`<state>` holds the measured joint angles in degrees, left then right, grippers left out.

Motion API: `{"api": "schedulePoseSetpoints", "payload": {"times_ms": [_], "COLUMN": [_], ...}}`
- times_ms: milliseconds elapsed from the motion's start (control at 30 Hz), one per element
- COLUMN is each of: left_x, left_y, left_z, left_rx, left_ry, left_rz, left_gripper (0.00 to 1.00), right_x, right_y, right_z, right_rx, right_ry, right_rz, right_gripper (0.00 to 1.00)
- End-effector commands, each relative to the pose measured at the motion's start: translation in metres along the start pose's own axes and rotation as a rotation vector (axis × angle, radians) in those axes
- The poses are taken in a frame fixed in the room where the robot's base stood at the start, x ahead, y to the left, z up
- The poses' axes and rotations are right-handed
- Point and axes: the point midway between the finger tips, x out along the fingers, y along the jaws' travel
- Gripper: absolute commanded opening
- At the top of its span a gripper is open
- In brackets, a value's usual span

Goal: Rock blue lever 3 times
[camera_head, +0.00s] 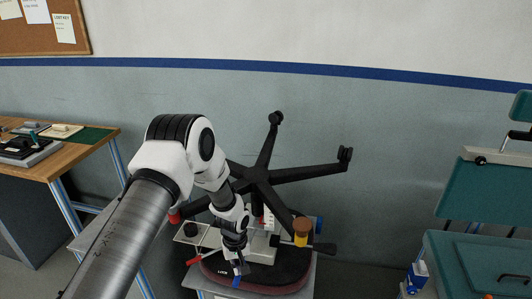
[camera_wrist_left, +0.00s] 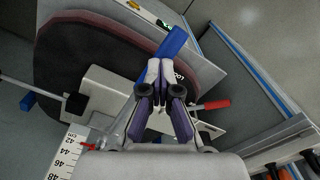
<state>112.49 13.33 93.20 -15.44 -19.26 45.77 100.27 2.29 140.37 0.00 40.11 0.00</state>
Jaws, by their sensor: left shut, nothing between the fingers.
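The blue lever handle (camera_wrist_left: 173,42) juts past the edge of the dark chair seat (camera_wrist_left: 85,48). It also shows as a small blue bit in the head view (camera_head: 237,282). My left gripper (camera_wrist_left: 160,68) is shut and empty, with its fingertips right at the handle's inner end; I cannot tell whether they touch. In the head view my left gripper (camera_head: 240,268) reaches down over the seat's front. The lever's stem is hidden behind my fingers. My right gripper is in neither view.
The upturned chair base (camera_head: 262,175) spreads its black legs above the seat. A red-handled lever (camera_wrist_left: 215,104) lies beside my fingers. A black knob (camera_wrist_left: 76,105) and a ruler (camera_wrist_left: 65,158) are on the other side. A wooden desk (camera_head: 90,150) stands left, a teal cart (camera_head: 480,255) right.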

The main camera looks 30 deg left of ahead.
Motion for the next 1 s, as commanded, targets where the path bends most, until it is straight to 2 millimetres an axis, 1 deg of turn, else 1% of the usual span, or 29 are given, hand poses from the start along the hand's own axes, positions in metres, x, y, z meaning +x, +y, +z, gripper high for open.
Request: {"api": "schedulePoseSetpoints", "payload": {"times_ms": [267,1000], "left_x": [-0.008,-0.031], "left_y": [-0.002,-0.001], "left_z": [0.003,0.001], "left_rx": [0.000,0.000], "left_ry": [-0.006,-0.003], "left_rz": [-0.005,-0.002], "left_gripper": [0.00,0.00], "right_x": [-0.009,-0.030], "right_y": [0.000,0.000], "right_z": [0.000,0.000], "right_rx": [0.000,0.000], "right_ry": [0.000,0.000], "right_rz": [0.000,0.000], "right_gripper": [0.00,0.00]}}
